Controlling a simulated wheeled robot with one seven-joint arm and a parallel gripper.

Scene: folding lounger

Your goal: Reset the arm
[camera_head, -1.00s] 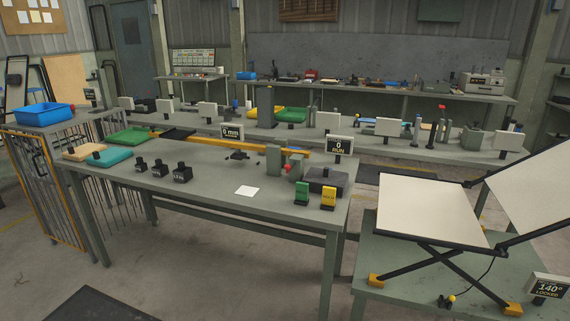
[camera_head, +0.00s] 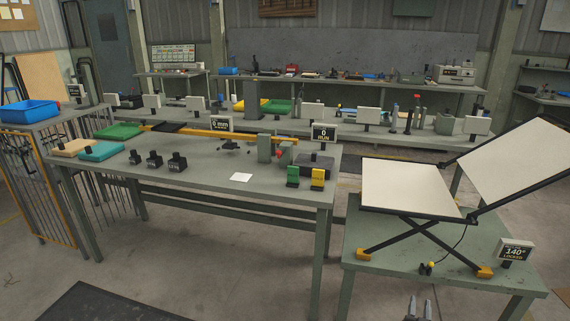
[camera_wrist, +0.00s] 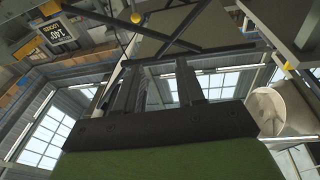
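My gripper (camera_head: 419,309) shows at the bottom edge of the head view, its two fingers pointing up with a gap between them. In the wrist view the fingers (camera_wrist: 158,85) stand apart with nothing held between them. The folding lounger (camera_head: 408,187) stands on a green table to the right, its seat panel flat on crossed legs and its backrest (camera_head: 525,160) tilted up. A small display (camera_head: 515,249) beside it reads 140° and LOCKED; it also shows in the wrist view (camera_wrist: 58,31). My gripper is in front of this table, apart from the lounger. Most of my arm is hidden.
The lounger's table (camera_head: 380,257) has its front edge just beyond my gripper. A grey workbench (camera_head: 210,192) with small devices stands to the left. A yellow-tipped knob (camera_head: 429,266) on a cable lies under the lounger.

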